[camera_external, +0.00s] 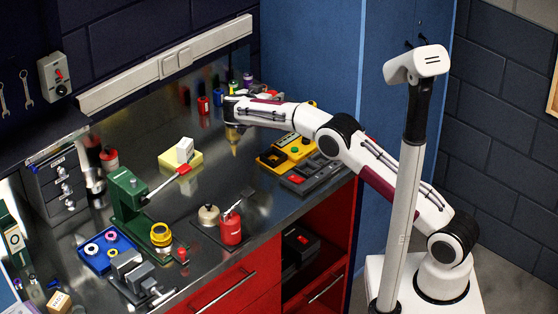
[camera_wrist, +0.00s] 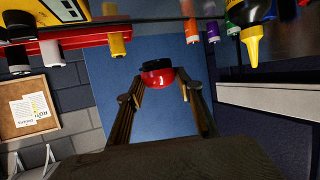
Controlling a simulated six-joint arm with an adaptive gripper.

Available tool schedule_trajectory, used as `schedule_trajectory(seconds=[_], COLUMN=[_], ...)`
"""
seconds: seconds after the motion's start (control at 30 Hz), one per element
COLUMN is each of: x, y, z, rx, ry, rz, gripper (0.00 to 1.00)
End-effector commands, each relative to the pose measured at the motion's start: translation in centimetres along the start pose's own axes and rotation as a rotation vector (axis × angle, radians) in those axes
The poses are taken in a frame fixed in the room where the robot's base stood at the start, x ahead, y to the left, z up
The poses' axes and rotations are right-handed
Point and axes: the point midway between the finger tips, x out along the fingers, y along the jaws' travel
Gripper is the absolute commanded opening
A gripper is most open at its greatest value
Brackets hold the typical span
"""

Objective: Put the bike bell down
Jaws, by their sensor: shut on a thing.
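The bike bell (camera_wrist: 158,77), a red dome with a black part, shows between the fingertips of my gripper (camera_wrist: 160,88) in the wrist view. The two brown fingers reach in from both sides, and the gripper is shut on the bell. The blue wall panel is behind it in that view. In the external view my gripper (camera_external: 233,112) is over the rear part of the metal bench (camera_external: 225,175). The bell cannot be made out there.
Small coloured containers, including a red one (camera_external: 203,105), stand behind my gripper. A yellow-and-black case (camera_external: 287,152) lies to its right. Bare bench lies between.

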Motion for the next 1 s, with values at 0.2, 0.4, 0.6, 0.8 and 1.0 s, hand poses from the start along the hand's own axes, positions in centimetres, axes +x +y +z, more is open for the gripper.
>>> schedule_trajectory(seconds=[0.2,0.4,0.6,0.8,1.0], x=[0.0,0.2,1.0,1.8,1.9], y=[0.0,0.0,-0.1,-0.1,-0.1], z=[-0.1,0.4,2.3,4.2,4.6], rx=[0.000,-0.001,-0.003,-0.002,0.000], ry=[0.001,0.001,0.001,0.000,0.001], rz=[-0.002,-0.001,-0.002,-0.002,-0.002], gripper=[0.15,0.15,0.15,0.15,0.15])
